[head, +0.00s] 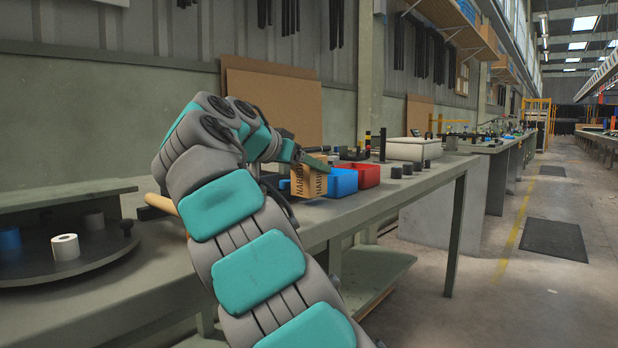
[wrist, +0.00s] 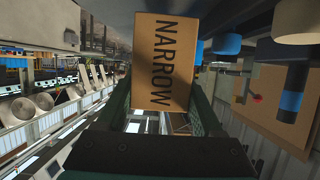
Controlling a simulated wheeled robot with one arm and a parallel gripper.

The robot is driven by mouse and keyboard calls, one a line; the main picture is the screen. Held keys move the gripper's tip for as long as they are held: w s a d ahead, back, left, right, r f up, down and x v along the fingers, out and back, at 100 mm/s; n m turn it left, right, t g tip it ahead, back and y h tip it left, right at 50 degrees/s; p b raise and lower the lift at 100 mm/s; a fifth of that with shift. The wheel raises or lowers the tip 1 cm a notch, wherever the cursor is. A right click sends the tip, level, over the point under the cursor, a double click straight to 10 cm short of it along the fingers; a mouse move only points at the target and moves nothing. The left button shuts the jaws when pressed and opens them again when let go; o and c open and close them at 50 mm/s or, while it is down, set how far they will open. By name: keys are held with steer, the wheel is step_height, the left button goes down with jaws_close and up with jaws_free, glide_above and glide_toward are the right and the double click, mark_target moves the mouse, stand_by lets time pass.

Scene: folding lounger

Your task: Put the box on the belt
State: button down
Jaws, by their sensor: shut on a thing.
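The box (head: 309,180) is brown cardboard with "NARROW" printed in black. In the head view it is at the end of my arm, over the workbench, just left of a blue bin. My gripper (head: 312,160) is shut on it. In the wrist view the box (wrist: 165,62) sits between the two green fingers, its printed face toward the camera. The head view does not show clearly whether its underside is clear of the bench. I cannot make out a belt for certain in either view.
A blue bin (head: 343,181) and a red bin (head: 366,174) stand beside the box. Small black cylinders (head: 408,168) and a pale tray (head: 419,149) are farther along the bench. A round turntable (head: 60,262) with a white roll (head: 65,247) is at left.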

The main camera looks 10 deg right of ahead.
steer(key=shift+f, duration=0.8)
steer(key=shift+f+b, duration=0.2)
steer(key=shift+b, duration=0.15)
steer(key=shift+c, duration=0.2)
jaws_free()
steer(key=shift+r, duration=0.1)
